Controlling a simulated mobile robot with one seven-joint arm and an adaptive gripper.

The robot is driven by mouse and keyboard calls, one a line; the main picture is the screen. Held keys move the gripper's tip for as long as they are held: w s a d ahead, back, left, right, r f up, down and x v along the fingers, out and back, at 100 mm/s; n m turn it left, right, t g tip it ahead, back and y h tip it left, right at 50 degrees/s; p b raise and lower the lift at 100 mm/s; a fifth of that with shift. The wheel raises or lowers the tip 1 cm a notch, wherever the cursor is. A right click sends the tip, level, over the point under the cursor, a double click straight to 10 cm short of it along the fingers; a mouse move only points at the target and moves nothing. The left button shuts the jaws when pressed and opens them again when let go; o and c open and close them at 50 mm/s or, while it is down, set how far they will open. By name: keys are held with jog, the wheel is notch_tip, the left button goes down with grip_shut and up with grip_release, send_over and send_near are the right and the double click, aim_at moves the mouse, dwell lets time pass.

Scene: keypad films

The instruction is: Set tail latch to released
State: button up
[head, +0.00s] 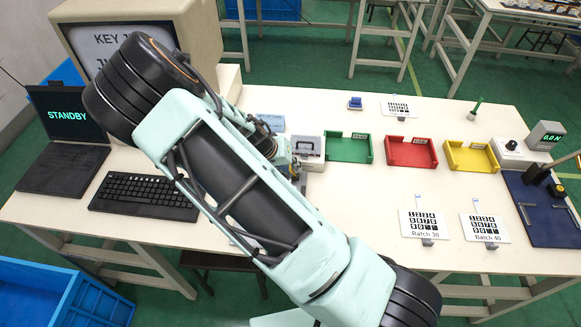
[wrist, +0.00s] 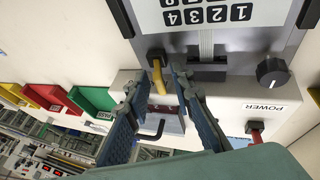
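In the wrist view a yellow lever (wrist: 161,80) on a dark base stands at the edge of a grey machine (wrist: 262,45). I take it for the tail latch, but no label on it is readable. In the head view my arm hides the lever and most of the machine, and the fingertips are not clear.
A black knob (wrist: 272,71) and a red power switch (wrist: 256,128) sit right of the lever. A grey box with a dark handle (head: 308,150) stands beside the green tray (head: 348,147). Red (head: 411,152) and yellow (head: 470,156) trays follow. The table's front right is partly clear.

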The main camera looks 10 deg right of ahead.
grip_shut()
jog(key=shift+a+f+h, duration=0.25)
jog(key=shift+a+h, duration=0.05)
jog(key=shift+h, duration=0.3)
jog(key=shift+w+a+h+b, duration=0.1)
jog(key=shift+h+b, duration=0.3)
jog(key=shift+b, duration=0.05)
jog(key=shift+o, duration=1.1)
grip_release()
jog(key=shift+g, duration=0.3)
jog(key=shift+r, duration=0.15)
